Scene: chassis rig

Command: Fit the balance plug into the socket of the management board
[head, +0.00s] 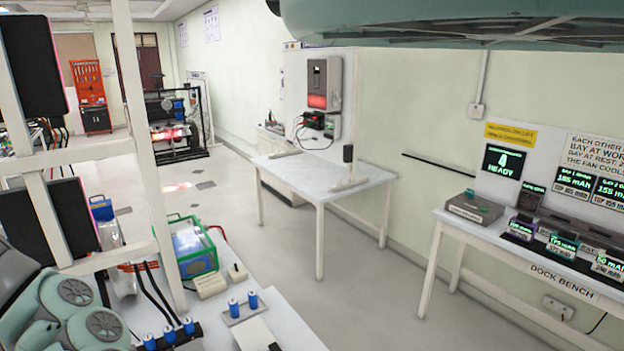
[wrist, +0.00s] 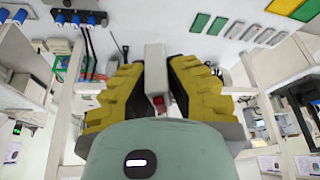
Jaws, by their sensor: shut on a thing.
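My gripper (wrist: 155,66) shows in the wrist view with its two yellow and black fingers closed on a pale grey block. This block, which appears to be the balance plug (wrist: 155,58), stands out between the fingertips, with a small red part visible behind it. The fingers hide its sides. In the wrist view, the held block appears in front of a white surface. I cannot make out the management board or its socket for certain in either view. My gripper is not visible in the head view.
A white bench at the lower left holds a green-framed crate (head: 218,250), white boxes (head: 211,285) and blue cylinders (head: 253,299). A pale rack post (head: 140,150) rises beside it. A mostly bare white table (head: 300,172) and the dock bench (head: 535,263) stand beyond, with open floor between.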

